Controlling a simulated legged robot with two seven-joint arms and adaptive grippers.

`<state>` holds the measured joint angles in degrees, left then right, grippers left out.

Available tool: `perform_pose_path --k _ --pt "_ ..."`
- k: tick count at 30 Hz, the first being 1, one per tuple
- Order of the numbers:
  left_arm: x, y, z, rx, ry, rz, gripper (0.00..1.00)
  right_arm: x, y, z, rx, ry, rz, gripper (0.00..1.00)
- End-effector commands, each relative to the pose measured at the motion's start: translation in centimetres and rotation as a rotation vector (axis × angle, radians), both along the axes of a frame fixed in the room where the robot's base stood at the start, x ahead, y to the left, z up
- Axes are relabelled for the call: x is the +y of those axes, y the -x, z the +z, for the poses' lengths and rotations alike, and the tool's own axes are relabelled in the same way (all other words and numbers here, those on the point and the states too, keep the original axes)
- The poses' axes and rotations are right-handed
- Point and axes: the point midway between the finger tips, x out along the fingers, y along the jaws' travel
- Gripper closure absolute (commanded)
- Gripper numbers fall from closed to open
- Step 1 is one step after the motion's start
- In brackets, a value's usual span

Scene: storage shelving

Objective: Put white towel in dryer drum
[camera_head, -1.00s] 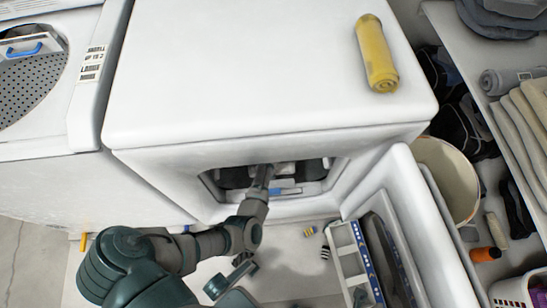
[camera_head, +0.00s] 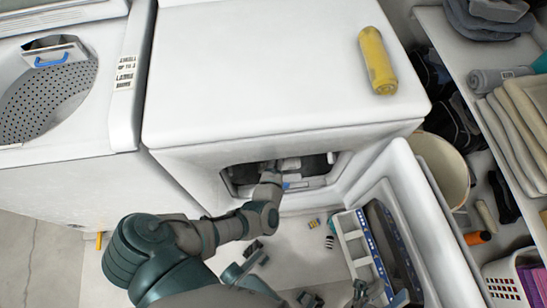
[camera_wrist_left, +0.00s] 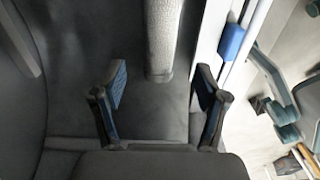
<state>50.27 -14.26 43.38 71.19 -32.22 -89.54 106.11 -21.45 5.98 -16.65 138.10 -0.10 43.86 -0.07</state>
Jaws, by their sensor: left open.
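The white dryer (camera_head: 275,110) stands in the middle with its front opening (camera_head: 240,178) facing me and its door (camera_head: 405,190) swung open to the right. My left arm reaches into the opening, and the drum edge and shadow hide most of its gripper in the head view. In the left wrist view my left gripper (camera_wrist_left: 162,90) is open inside the grey drum. A white textured roll, seemingly the towel (camera_wrist_left: 162,38), lies just beyond and between its fingertips, not clasped. My right gripper (camera_head: 283,275) is low in the head view, outside the dryer, open and empty.
A yellow rolled towel (camera_head: 377,60) lies on the dryer top. A washer (camera_head: 60,150) with an open lid stands left. Shelves with folded towels (camera_head: 515,120), a bin (camera_head: 440,165) and a basket (camera_head: 505,285) are at right. Small items lie on the floor before the dryer.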

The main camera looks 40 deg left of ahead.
Motion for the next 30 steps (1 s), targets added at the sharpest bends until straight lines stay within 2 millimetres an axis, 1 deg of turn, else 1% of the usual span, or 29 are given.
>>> perform_pose_path --k 1,3,7,21,30 --pt "0.0 0.0 0.7 -0.001 0.001 0.0 0.27 0.1 -0.6 0.0 0.036 0.014 0.001 0.6" --pt "-0.1 0.0 1.0 0.002 0.001 0.0 0.27 0.3 -1.3 -0.5 0.083 0.029 0.002 0.6" --pt "-0.1 0.1 1.4 0.003 0.001 -0.001 0.27 0.5 -2.0 -1.0 0.134 0.047 0.005 0.6" --pt "0.0 0.1 1.4 0.004 0.002 0.0 0.27 0.6 -2.5 -1.3 0.149 0.051 0.005 0.6" --pt "-0.1 0.2 1.5 0.004 0.0 -0.001 0.27 0.5 -2.1 -1.2 0.146 0.049 0.005 0.6"
